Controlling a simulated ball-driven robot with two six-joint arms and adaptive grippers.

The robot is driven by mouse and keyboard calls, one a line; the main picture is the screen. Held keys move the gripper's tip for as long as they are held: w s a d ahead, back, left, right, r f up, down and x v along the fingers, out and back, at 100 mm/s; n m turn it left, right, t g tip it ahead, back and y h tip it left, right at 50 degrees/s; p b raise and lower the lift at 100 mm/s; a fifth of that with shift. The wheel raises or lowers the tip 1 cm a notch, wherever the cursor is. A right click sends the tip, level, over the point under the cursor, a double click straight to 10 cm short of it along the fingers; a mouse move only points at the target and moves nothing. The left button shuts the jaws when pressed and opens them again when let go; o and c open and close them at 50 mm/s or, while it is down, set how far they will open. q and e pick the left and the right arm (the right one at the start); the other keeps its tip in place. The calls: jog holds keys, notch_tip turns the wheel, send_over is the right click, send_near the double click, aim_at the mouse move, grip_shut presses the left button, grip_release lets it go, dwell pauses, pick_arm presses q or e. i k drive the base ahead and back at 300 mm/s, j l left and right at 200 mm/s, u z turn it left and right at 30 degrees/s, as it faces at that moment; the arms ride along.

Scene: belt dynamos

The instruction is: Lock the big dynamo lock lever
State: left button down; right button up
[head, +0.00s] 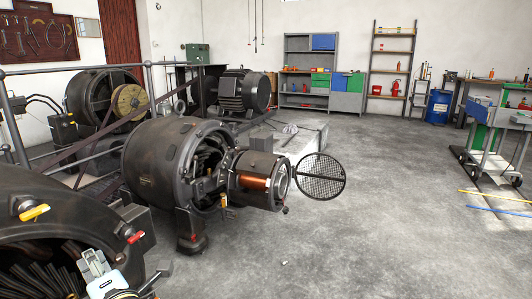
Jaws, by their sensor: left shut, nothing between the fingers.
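A large dark dynamo (70,215) fills the lower left of the head view, cut off by the frame edge. It carries a yellow-handled lever (35,212) on its top and a red-tipped lever (135,237) on its right side. I cannot tell which lever is the lock lever. My left gripper (152,282) is at the bottom left, in front of the near dynamo, shut and empty. My right gripper is not in view.
A round mesh cover (320,176) sticks out right of the second dynamo. A railing (80,70) and belt-driven machines stand behind. Shelves (310,75) line the back wall, and a workbench (500,120) is at the right.

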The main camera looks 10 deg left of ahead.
aim_at(121, 258)
jog(key=k+j, duration=0.2)
jog(key=k, duration=0.2)
jog(key=k+j, duration=0.15)
jog(key=k, duration=0.25)
